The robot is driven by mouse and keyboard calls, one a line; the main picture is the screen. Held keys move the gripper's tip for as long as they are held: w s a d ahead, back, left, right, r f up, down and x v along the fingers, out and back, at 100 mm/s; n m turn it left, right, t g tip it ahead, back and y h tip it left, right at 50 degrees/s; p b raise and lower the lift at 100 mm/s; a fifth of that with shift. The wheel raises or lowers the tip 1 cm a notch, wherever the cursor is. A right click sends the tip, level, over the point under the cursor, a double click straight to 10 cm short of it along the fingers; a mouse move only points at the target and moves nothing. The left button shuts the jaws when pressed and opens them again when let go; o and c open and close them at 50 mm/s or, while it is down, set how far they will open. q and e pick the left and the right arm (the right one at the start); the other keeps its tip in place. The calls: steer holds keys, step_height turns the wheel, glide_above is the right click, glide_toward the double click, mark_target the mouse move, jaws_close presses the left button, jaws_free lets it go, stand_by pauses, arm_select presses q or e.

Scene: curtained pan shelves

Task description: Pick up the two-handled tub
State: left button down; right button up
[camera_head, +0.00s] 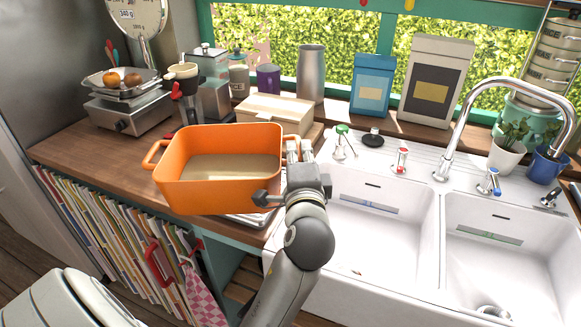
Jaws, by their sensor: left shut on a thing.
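My right gripper is not in view.
The white double sink (434,240) with a tall faucet is close on the right. A wooden box (275,108) stands behind the tub. A scale (118,108) with produce is at the back left. Books (110,225) fill the shelf below.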

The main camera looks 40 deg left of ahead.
arm_select(q)
steer(key=w, duration=0.1)
steer(key=w+a+f, duration=0.1)
steer(key=w+a, duration=0.1)
steer(key=shift+a+f, duration=0.2)
steer(key=shift+f, duration=0.05)
steer(key=w+a+f+p, duration=0.1)
steer(key=w+a+f, duration=0.1)
steer(key=f, duration=0.6)
steer(key=shift+w+a+f, duration=0.15)
steer(key=shift+w+f, duration=0.25)
steer(key=shift+w, duration=0.45)
